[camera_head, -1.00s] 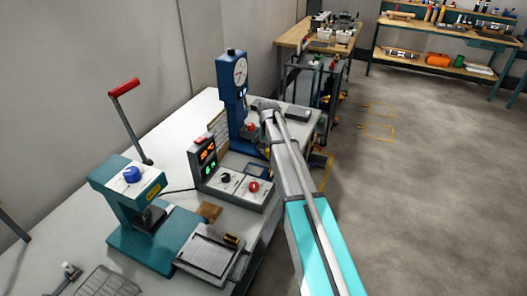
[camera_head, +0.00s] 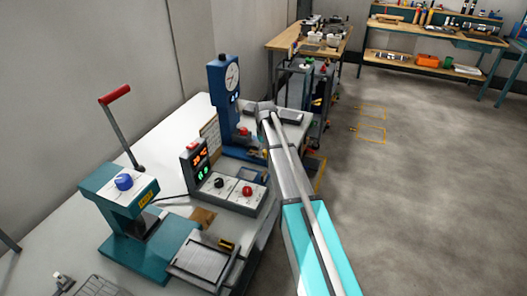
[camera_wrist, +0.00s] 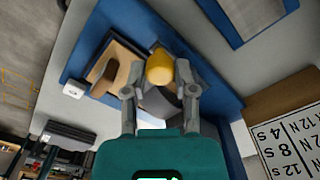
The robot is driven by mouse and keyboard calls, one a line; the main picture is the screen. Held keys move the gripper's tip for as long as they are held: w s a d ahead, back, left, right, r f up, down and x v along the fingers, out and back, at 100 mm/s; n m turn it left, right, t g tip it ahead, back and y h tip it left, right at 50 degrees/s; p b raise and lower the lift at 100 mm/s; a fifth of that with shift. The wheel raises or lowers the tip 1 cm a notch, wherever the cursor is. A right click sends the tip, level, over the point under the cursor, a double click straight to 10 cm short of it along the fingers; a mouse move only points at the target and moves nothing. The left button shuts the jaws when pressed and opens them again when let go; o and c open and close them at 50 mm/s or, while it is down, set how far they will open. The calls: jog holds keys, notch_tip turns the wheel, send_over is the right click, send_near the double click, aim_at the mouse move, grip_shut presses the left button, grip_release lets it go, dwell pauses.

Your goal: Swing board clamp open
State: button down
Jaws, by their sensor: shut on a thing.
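In the wrist view, the yellow knob (camera_wrist: 160,67) of what looks like the board clamp sits between my fingertips. My gripper (camera_wrist: 157,82) is shut on it. A dark grey curved part shows just below the knob, partly hidden by the fingers. A brown wooden board or block (camera_wrist: 117,62) lies beside it on a blue base (camera_wrist: 82,52). My arm hides the clamp and fingertips there, so how far the clamp is swung cannot be told.
A control box with a lit display (camera_head: 193,160) and a teal press with a red-handled lever (camera_head: 130,243) stand on the white bench. A printed chart (camera_wrist: 285,140) is near the blue base. Open floor lies to the right.

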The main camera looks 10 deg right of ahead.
jog(key=shift+w, duration=0.15)
jog(key=shift+c, duration=2)
grip_release()
